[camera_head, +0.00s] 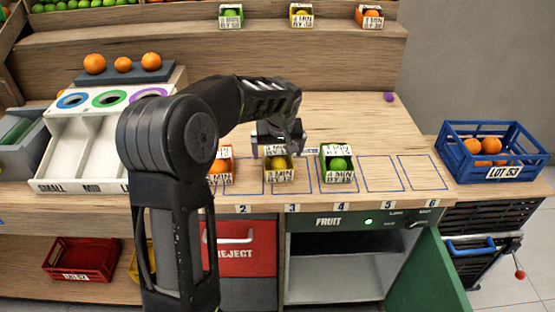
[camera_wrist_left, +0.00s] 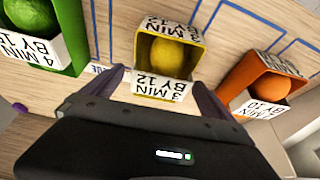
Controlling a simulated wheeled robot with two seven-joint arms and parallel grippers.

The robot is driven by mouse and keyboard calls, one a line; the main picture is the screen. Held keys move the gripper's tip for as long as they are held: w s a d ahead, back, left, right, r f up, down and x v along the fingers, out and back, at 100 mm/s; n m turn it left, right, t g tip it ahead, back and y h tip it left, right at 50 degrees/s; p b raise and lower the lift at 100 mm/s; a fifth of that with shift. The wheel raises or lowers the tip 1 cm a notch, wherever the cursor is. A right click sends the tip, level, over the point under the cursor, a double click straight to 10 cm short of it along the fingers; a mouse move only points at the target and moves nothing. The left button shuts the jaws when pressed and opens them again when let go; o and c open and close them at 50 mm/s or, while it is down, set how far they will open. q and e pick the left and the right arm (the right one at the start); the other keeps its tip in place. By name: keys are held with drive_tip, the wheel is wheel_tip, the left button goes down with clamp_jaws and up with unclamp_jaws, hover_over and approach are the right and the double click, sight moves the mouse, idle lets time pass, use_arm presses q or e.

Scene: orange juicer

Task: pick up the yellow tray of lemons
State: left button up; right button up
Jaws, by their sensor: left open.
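The yellow tray (camera_wrist_left: 199,52) holds a yellow lemon (camera_wrist_left: 167,54) and carries white "3 MIN BY 12" labels. In the head view the yellow tray (camera_head: 292,168) sits on the wooden counter above number 3, its back partly hidden by my gripper. My left gripper (camera_head: 279,138) is above and behind the tray, open and empty. In the left wrist view the two fingers of my left gripper (camera_wrist_left: 160,88) are spread on either side of the tray's near label. I cannot tell if they touch it. My right gripper is not in view.
A green tray (camera_head: 338,165) with green fruit stands right of the yellow one, and an orange tray (camera_head: 219,168) stands left, partly behind my arm. A blue crate (camera_head: 492,165) of oranges is far right. Marked slots 5 and 6 are empty. Small trays line the upper shelf.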

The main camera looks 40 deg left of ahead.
use_arm(q)
drive_tip(key=shift+f, duration=0.2)
idle(0.5)
drive_tip(key=c, duration=1.7)
